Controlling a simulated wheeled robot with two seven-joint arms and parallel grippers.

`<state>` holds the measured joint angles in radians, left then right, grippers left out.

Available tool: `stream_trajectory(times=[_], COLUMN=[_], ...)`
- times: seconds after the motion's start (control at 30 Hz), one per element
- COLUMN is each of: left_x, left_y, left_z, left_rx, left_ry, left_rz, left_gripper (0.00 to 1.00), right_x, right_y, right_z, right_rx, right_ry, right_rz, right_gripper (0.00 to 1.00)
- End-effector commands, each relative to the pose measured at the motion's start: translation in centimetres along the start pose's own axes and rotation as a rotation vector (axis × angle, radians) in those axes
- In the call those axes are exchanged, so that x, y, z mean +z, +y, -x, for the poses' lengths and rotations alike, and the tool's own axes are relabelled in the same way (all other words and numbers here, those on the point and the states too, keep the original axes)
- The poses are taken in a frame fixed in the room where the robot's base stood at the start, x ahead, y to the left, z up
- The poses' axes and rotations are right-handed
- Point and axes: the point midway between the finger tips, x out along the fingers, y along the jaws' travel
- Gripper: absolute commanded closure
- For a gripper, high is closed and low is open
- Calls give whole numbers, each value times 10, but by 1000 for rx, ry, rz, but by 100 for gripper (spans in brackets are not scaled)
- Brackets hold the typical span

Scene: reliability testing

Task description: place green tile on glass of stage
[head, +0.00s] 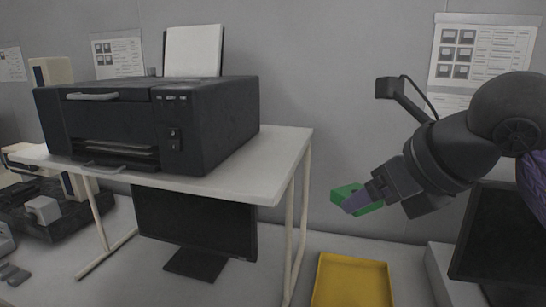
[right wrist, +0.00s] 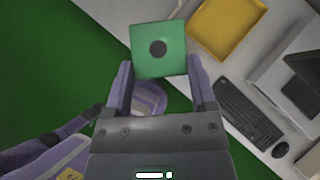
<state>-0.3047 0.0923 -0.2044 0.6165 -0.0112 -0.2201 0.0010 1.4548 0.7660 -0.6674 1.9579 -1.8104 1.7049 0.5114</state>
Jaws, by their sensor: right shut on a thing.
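The green tile (head: 371,208) is held in the air by my right gripper (head: 357,200), right of the white table and above the level of the yellow tray. In the right wrist view the green tile (right wrist: 146,63) is square, with a dark round spot in its middle. It sits between the two purple fingers of my right gripper (right wrist: 160,75), which is shut on it. I cannot make out the glass of a stage in either view. My left gripper does not show.
A black printer (head: 217,127) stands on a white table (head: 285,165), with a monitor (head: 195,225) below. A yellow tray (head: 352,280) lies beneath the tile. Another monitor (head: 505,240) is at right. Dark equipment (head: 75,220) is at left. A keyboard (right wrist: 247,115) shows in the wrist view.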

Motion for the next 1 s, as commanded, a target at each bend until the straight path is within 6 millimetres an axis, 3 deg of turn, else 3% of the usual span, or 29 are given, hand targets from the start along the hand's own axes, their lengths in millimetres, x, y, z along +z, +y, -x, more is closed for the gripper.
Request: stream_trajectory(times=[0.4, 0.6, 0.87, 1.0], left_x=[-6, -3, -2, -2], left_y=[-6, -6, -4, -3], left_z=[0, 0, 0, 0], left_rx=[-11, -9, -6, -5], left_ry=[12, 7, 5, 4], left_rz=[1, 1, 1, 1], left_gripper=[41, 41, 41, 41], right_x=[-61, -83, -86, -105], right_y=[-8, -7, -7, 6], right_z=[-48, -59, -60, -83], right_rx=[-267, -351, -354, -233], right_ry=[-3, -6, -6, 7], right_rz=[-279, -372, -375, -259], right_gripper=[95, 95, 95, 95])
